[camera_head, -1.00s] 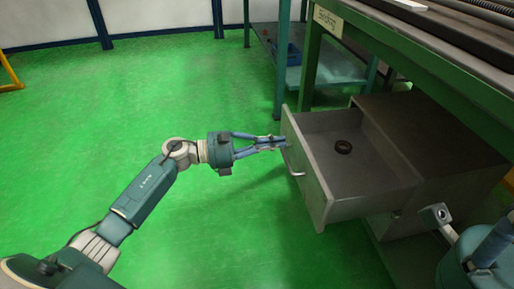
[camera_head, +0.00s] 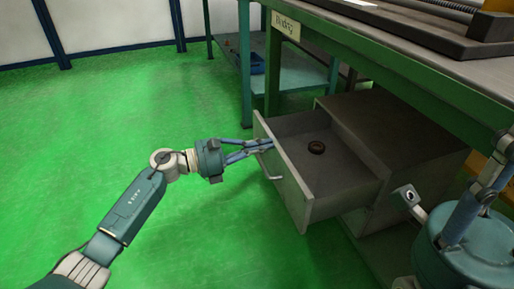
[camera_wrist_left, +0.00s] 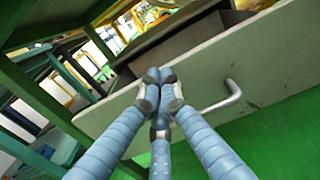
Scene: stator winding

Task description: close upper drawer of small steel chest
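The small steel chest (camera_head: 410,135) stands under the workbench. In the left wrist view, the closed fingertips (camera_wrist_left: 158,78) overlap the drawer front (camera_wrist_left: 200,75), left of the handle (camera_wrist_left: 225,98). They hold nothing that I can see. My right gripper (camera_head: 450,215) is partly visible at the lower right, and its finger state is unclear.
The green workbench (camera_head: 360,45) overhangs the chest, and its leg (camera_head: 272,75) stands behind the drawer. A shelf with a blue bin (camera_head: 256,62) is at the back. The green floor (camera_head: 110,120) on the left is clear.

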